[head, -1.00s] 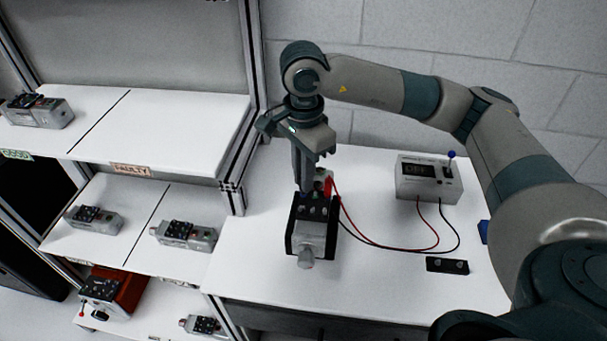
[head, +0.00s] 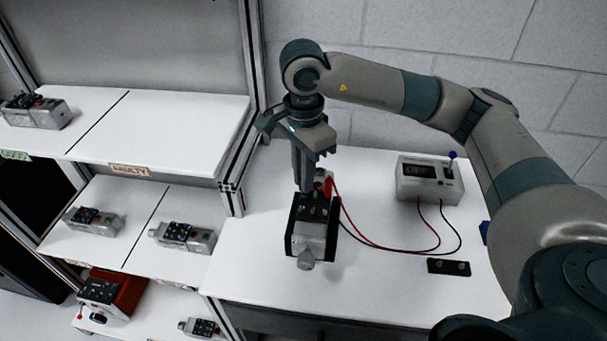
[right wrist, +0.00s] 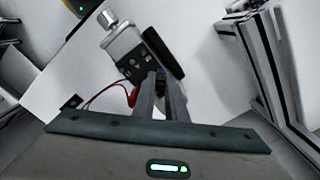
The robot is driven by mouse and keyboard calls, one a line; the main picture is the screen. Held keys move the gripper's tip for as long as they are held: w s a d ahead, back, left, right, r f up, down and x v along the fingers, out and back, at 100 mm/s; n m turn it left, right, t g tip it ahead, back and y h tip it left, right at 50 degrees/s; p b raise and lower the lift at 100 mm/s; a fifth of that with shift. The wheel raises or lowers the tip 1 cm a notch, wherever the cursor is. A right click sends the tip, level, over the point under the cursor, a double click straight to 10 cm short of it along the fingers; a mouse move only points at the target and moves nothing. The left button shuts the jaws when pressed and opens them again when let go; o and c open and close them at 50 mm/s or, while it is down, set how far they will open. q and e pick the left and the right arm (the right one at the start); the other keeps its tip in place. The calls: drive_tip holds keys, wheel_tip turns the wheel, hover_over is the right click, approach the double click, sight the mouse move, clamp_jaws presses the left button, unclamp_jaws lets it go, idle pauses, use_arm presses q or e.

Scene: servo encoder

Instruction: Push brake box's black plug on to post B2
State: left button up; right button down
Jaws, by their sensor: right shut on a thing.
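The brake box (head: 429,180) is a grey case with a small display and a blue-knobbed lever, standing on the right of the table. A red and a black lead run from it to the servo unit (head: 309,243), which has a black terminal block (head: 314,208). A red plug (head: 327,182) is at the block's back right; it also shows in the right wrist view (right wrist: 132,97). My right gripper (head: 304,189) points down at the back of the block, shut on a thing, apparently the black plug. The fingers hide the plug, so its seating and post B2 cannot be made out.
A black strip with two studs (head: 448,267) lies on the table (head: 390,295) at front right. The leads lie looped between servo and brake box. A shelf rack (head: 190,122) with several similar servo units stands at left. The table's front is clear.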

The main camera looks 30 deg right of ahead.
drive_tip(key=shift+b, duration=0.95)
idle(0.8)
drive_tip(key=shift+f, duration=0.2)
idle(0.6)
drive_tip(key=c, duration=1.7)
unclamp_jaws()
drive_tip(key=shift+r, duration=0.15)
drive_tip(key=shift+r+p, duration=0.85)
drive_tip(key=shift+r, duration=2.55)
drive_tip(key=shift+r, duration=0.1)
